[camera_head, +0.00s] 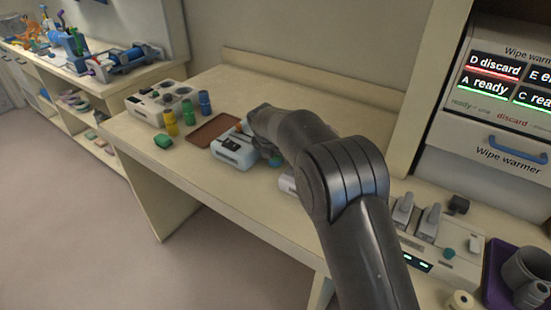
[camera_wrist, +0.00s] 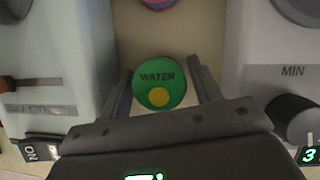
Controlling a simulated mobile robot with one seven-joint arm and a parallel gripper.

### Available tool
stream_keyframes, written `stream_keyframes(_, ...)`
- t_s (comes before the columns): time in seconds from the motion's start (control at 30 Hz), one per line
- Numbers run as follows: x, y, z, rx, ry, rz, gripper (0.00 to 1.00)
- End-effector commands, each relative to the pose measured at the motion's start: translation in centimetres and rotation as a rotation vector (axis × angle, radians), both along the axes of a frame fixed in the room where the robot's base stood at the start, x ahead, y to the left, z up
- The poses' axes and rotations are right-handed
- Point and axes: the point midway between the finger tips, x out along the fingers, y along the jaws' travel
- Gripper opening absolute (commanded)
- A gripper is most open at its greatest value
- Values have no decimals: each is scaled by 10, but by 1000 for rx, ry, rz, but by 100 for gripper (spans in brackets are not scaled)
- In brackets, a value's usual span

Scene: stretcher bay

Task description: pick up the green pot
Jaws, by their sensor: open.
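A round green pot (camera_wrist: 158,86), its top marked "WATER" with a yellow dot, sits between the two fingers of my gripper (camera_wrist: 163,84) in the wrist view. The fingers are open on either side of it; I cannot tell whether they touch it. In the head view a small teal-green patch (camera_head: 276,161) shows below my arm, probably the same pot. My arm hides most of the gripper there.
A white device (camera_head: 233,152) stands close on the left, and a grey unit (camera_wrist: 285,75) marked "MIN" on the right. The table's front left is clear.

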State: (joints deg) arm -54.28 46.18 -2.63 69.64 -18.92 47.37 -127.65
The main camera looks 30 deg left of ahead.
Motion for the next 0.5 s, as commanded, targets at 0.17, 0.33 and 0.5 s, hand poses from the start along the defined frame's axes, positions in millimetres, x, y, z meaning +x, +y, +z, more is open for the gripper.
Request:
stream_keyframes(0.17, 0, 0, 0, 0, 0, 0, 51)
stream_keyframes(0.33, 0, 0, 1, 0, 0, 0, 37)
stream_keyframes(0.5, 0, 0, 1, 0, 0, 0, 23)
